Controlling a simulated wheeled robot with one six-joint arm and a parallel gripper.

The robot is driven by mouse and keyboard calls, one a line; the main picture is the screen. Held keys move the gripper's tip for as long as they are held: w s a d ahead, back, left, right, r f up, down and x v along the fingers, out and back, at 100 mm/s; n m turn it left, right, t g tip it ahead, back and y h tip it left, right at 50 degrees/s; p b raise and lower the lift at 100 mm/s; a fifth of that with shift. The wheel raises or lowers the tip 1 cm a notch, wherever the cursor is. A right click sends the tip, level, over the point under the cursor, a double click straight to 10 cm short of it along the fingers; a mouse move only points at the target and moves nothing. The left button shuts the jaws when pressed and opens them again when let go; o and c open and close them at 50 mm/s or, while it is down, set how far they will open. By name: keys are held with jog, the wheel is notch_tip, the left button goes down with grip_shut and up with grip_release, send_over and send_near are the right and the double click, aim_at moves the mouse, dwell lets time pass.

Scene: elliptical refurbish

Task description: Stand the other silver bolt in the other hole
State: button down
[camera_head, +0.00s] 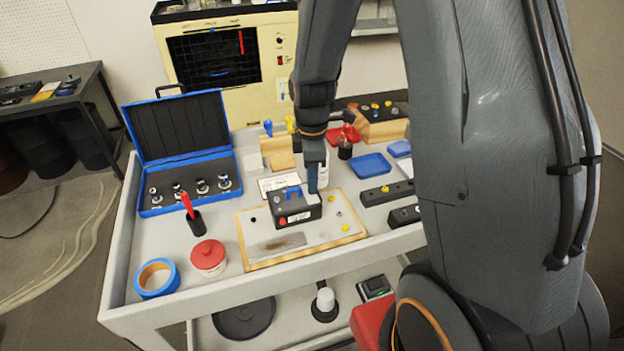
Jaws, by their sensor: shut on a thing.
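My gripper (313,184) points down just behind the right end of a black box with a blue handle (297,208). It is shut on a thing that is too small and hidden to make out. The box stands on a wood-edged board (288,256). A small silver piece (338,213) is on the board right of the box; I cannot tell whether it is a silver bolt. A dark round spot (252,219), possibly a hole, shows on the board's left. Silver-and-dark pieces stand in the open blue case (190,205).
The board lies on a grey cart (118,262). Black blocks (388,192), blue trays (374,164) and a wooden stand (380,128) are at right and back. A red-lidded jar (208,257), blue tape (157,278) and a black cup (195,223) stand at left.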

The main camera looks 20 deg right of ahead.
jog(key=c, duration=1.7)
grip_release()
jog(key=shift+r+b, duration=0.85)
jog(key=shift+r, duration=3)
jog(key=s+m, duration=0.4)
jog(key=m, duration=0.1)
jog(key=s+m+t, duration=0.1)
jog(key=s+m, duration=0.3)
jog(key=m, duration=0.1)
jog(key=s+f+m, duration=0.1)
jog(key=s+m, duration=0.3)
jog(key=m, duration=0.1)
jog(key=shift+a+m+b, duration=0.15)
jog(key=shift+m+b, duration=0.15)
jog(key=shift+b, duration=0.1)
